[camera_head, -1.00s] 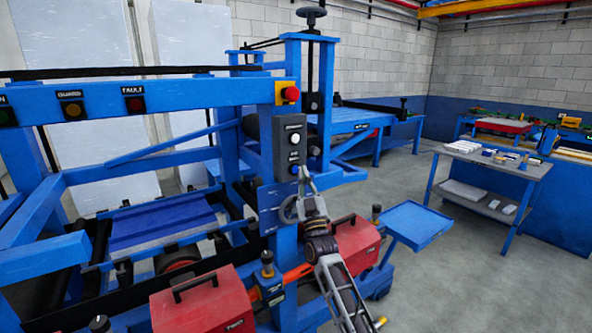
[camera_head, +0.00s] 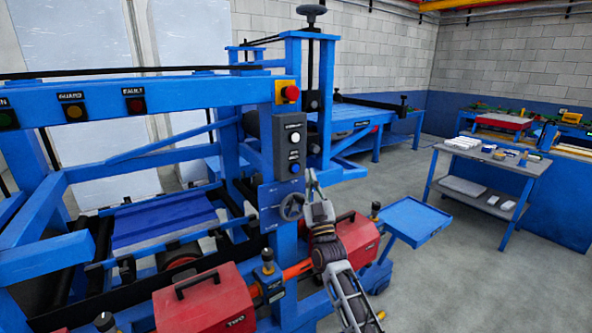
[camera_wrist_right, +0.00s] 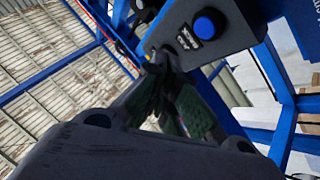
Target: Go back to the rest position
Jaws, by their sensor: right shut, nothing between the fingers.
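My right gripper (camera_head: 312,182) is shut and empty. In the head view it points up, just below and to the right of the grey control box (camera_head: 290,146) on the blue machine's post. The box has a white button and a blue button (camera_head: 295,168). In the right wrist view the closed fingers (camera_wrist_right: 160,62) show close to the box, with the blue button (camera_wrist_right: 204,27) above and to the right of them. The fingers look apart from the button. My left gripper is in neither view.
The handwheel (camera_head: 292,206) is just left of my right gripper. A blue tray (camera_head: 416,219) and a grey table (camera_head: 484,158) are to the right, with clear floor between.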

